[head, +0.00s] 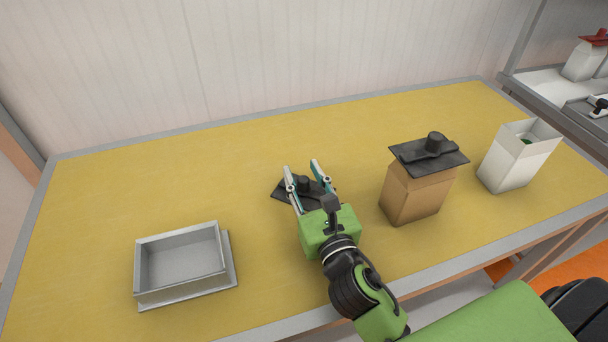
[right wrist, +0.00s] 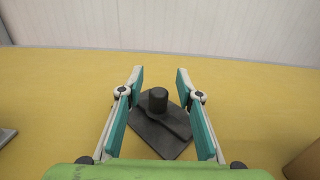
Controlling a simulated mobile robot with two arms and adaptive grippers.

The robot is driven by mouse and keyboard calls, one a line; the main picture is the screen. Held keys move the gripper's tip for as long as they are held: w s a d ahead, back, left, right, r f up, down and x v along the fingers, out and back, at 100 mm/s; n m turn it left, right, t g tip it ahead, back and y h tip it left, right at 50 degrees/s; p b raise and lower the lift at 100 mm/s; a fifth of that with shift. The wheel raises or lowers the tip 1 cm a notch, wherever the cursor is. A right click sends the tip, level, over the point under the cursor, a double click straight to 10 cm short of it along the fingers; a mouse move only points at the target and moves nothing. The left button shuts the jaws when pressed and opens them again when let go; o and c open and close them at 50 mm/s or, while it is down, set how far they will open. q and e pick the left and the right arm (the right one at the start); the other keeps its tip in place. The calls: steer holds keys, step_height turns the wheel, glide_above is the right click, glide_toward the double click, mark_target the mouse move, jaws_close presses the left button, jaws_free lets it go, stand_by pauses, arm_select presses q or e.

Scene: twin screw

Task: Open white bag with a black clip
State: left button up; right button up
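A white bag (head: 510,161) stands upright at the right end of the table, its top open and something green showing inside. A black clip (head: 285,190) with a round knob lies flat on the table, apart from the bag. My right gripper (head: 302,171) is open over this clip. In the right wrist view the open fingers of my right gripper (right wrist: 160,75) are on both sides of the black clip (right wrist: 163,134), with gaps beside its knob. My left gripper is not in view.
A brown bag (head: 413,198) with a black clip (head: 410,156) on top stands between my right gripper and the white bag. An empty grey tray (head: 229,262) is at the left front. A shelf at the far right holds a white bag with a red clip (head: 595,38). The table's back left is clear.

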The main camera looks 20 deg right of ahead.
steer(key=shift+s+f, duration=0.1)
steer(key=shift+f, duration=0.75)
steer(key=shift+r, duration=0.3)
steer(key=s, duration=0.3)
steer(key=s+b, duration=0.1)
steer(key=s, duration=0.2)
steer(key=s+r, duration=0.1)
steer(key=s, duration=0.2)
steer(key=shift+s+a, duration=0.2)
steer(key=shift+s, duration=0.05)
steer(key=shift+s+a+r, duration=0.1)
steer(key=shift+s, duration=1)
